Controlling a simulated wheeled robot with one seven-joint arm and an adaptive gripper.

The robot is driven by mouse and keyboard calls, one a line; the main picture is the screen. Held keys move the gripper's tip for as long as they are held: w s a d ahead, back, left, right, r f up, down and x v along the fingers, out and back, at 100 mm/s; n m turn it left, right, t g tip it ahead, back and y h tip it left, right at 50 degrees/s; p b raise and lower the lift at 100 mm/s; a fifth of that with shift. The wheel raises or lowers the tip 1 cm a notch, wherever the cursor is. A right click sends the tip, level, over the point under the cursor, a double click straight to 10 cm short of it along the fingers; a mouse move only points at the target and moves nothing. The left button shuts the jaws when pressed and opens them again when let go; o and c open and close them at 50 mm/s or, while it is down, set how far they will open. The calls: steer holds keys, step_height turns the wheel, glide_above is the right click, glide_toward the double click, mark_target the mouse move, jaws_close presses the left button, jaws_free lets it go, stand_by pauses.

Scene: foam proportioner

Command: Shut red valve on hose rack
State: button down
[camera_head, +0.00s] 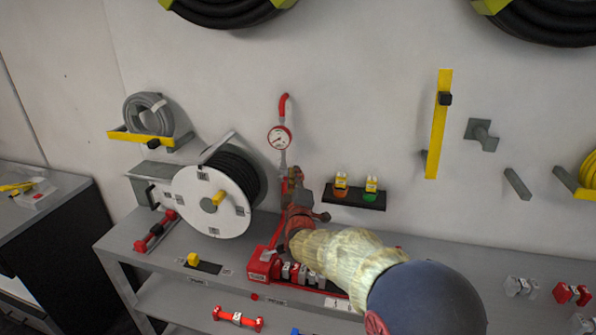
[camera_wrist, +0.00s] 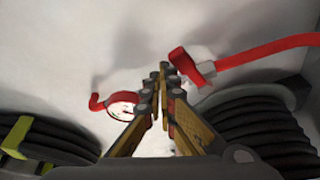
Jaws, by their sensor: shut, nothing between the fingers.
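A red valve-like handle (camera_wrist: 185,66) shows in the wrist view, with a pale fitting beside it and a red hose or pipe (camera_wrist: 265,50) running off to the right. My gripper (camera_wrist: 163,72) has its fingers together and empty. Its tips appear just left of the red handle; I cannot tell whether they touch. In the head view my gripper (camera_head: 293,175) is below the round gauge (camera_head: 279,138), in front of the wall. I cannot pick out the red handle there; my gripper and arm cover part of that area.
The gauge also shows in the wrist view (camera_wrist: 122,106), left of my fingers. A white-sided hose reel (camera_head: 205,215) stands left on the grey bench (camera_head: 440,255). A small black shelf (camera_head: 352,198) with two bottles is right of my gripper. A yellow bar (camera_head: 438,125) is on the wall.

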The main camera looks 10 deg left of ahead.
steer(key=shift+d+f, duration=0.3)
steer(key=shift+f, duration=0.2)
steer(key=shift+d+f, duration=0.3)
steer(key=shift+f, duration=0.2)
